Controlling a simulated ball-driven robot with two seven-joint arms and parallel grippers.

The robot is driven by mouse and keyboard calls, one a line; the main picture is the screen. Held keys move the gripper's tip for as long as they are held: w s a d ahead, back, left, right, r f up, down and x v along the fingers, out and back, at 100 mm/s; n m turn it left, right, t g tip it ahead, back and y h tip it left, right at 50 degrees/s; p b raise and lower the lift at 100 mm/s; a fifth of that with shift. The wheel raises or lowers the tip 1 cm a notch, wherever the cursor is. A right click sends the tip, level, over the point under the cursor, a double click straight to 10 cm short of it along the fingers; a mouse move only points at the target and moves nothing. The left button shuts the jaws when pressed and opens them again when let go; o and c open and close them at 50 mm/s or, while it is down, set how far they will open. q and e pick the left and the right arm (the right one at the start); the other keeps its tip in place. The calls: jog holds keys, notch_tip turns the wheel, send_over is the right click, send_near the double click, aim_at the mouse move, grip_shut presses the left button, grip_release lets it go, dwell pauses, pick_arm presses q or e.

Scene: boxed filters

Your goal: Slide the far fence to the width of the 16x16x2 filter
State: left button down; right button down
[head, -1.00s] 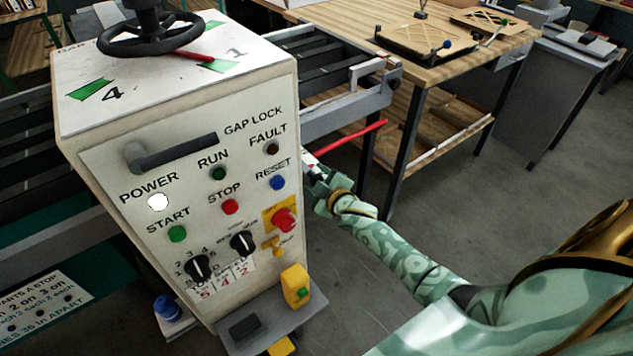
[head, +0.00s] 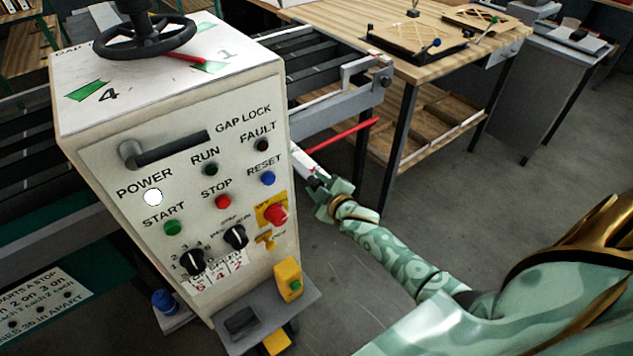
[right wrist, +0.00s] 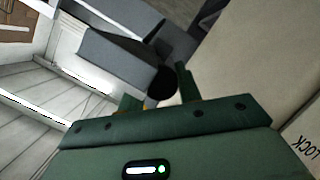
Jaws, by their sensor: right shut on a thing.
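My right gripper (head: 318,184) is beside the right side of the control cabinet (head: 190,190), low by a white strip (head: 304,160). In the right wrist view my right gripper (right wrist: 160,95) is shut on a black round knob (right wrist: 163,86) next to a grey block (right wrist: 118,60). I cannot tell whether this block belongs to the far fence. In the head view a grey rail with a bracket (head: 366,72) runs behind the cabinet. Tan framed panels with crossed struts lie on the wooden bench, one in front (head: 408,40); no size is readable. My left gripper is out of view.
The cabinet carries a black handwheel (head: 145,38), a gap lock handle (head: 165,150) and buttons. A red bar (head: 340,135) sticks out right of it. The wooden bench (head: 455,62) stands behind with a lower shelf.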

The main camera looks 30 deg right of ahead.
jog(key=c, duration=1.3)
grip_release()
jog(key=shift+w, duration=0.25)
jog(key=o, duration=0.3)
jog(key=shift+a+f, duration=0.1)
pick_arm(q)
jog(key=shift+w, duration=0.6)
pick_arm(e)
jog(key=shift+s, duration=0.1)
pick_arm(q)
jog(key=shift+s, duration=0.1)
pick_arm(e)
jog(key=shift+s, duration=0.25)
pick_arm(q)
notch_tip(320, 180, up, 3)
jog(key=p, duration=0.3)
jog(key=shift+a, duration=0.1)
pick_arm(e)
jog(key=v, duration=1.6)
jog(key=shift+w, duration=0.1)
